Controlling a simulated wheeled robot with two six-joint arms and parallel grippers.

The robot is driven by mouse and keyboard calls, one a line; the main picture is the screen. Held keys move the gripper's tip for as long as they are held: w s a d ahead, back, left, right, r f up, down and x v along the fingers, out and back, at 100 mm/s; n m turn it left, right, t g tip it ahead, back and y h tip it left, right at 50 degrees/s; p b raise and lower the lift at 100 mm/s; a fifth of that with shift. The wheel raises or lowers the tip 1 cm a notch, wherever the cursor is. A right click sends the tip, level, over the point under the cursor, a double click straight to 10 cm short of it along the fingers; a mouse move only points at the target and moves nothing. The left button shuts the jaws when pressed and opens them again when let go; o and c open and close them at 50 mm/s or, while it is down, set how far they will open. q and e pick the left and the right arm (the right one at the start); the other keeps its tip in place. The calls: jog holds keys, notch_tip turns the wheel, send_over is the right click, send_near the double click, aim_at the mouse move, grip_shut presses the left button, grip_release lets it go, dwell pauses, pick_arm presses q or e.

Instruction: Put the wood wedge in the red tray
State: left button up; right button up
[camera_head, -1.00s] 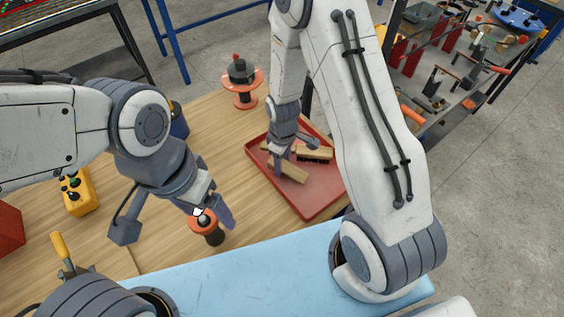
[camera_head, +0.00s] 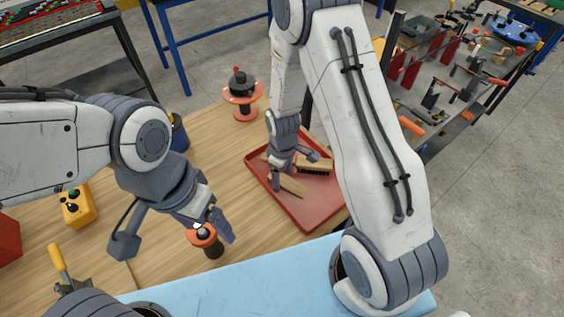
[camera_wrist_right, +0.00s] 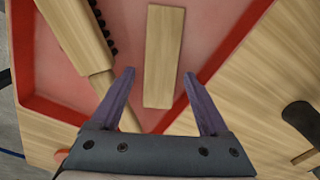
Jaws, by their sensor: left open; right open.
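The wood wedge, a plain pale block (camera_wrist_right: 164,50), lies in the red tray (camera_wrist_right: 215,25) in the right wrist view. In the head view the wedge (camera_head: 290,185) lies near the left side of the tray (camera_head: 310,215). My right gripper (camera_wrist_right: 158,75) is open, its fingertips on either side of the wedge's near end in the picture, apart from it. I cannot tell its height above the wedge. In the head view my right gripper (camera_head: 278,182) partly hides the wedge. My left gripper (camera_head: 222,226) is open and empty beside an orange-topped spool.
A wooden brush with black bristles (camera_head: 315,167) shares the tray. The orange spool (camera_head: 205,237) stands near my left gripper, and another (camera_head: 242,98) stands behind the tray. A yellow control box (camera_head: 77,206) is at left.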

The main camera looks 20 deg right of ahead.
aim_at(283, 179)
jog(key=shift+w+r+b, duration=0.1)
jog(key=shift+r+b, duration=0.3)
jog(key=shift+r, duration=0.4)
notch_tip(283, 179, up, 10)
jog(key=b, duration=0.1)
jog(key=s+a+r, duration=0.3)
jog(key=s, duration=0.4)
jog(key=s+a+r+m, duration=0.1)
jog(key=s+a+r, duration=0.2)
jog(key=s, duration=0.3)
jog(key=s+a+r+y, duration=0.1)
jog(key=s+a+r, duration=0.3)
jog(key=s, duration=0.3)
jog(key=shift+s+r+m, duration=0.3)
